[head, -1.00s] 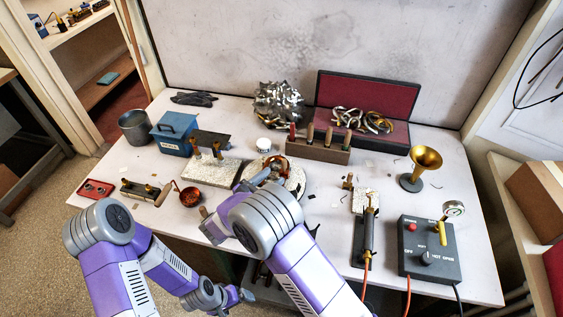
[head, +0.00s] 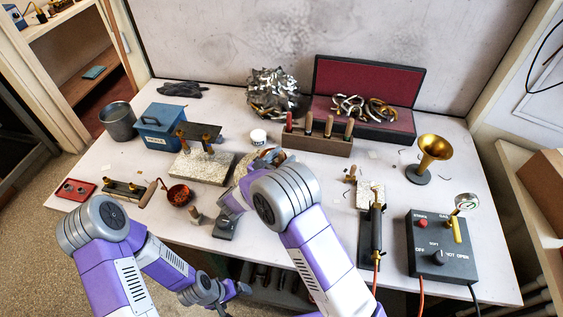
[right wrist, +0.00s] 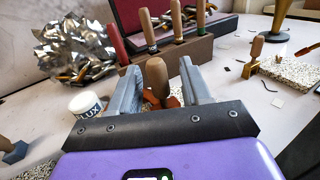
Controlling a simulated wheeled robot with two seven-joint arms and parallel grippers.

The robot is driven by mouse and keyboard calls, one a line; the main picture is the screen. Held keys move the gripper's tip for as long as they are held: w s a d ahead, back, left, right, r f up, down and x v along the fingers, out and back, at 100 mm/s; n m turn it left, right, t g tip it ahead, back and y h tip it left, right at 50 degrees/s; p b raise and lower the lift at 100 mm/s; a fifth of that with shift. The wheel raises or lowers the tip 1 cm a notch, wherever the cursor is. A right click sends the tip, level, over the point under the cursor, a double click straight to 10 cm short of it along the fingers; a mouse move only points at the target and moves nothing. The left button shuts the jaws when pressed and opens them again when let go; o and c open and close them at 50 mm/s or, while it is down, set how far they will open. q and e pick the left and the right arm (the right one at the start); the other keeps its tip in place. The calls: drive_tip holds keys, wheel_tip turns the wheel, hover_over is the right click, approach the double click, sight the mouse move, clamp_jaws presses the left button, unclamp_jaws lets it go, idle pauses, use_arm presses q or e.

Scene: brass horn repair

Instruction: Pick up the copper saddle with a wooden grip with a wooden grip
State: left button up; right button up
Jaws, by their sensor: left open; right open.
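The copper saddle (right wrist: 173,102) with its upright wooden grip (right wrist: 157,76) shows between the fingers of my right gripper (right wrist: 159,67) in the right wrist view. The fingers are open, one on either side of the grip; whether they touch it cannot be told. The lower saddle is partly hidden by the gripper body. My left gripper (head: 243,289) is open and empty, low in front of the table's near edge.
A tool rack (head: 318,144) with wooden-handled tools stands behind the right gripper. A white tub (head: 258,137) and shiny metal scrap (head: 273,92) are near. A control box (head: 441,245) stands at right.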

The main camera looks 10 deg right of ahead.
drive_tip(key=shift+c, duration=0.5)
clamp_jaws()
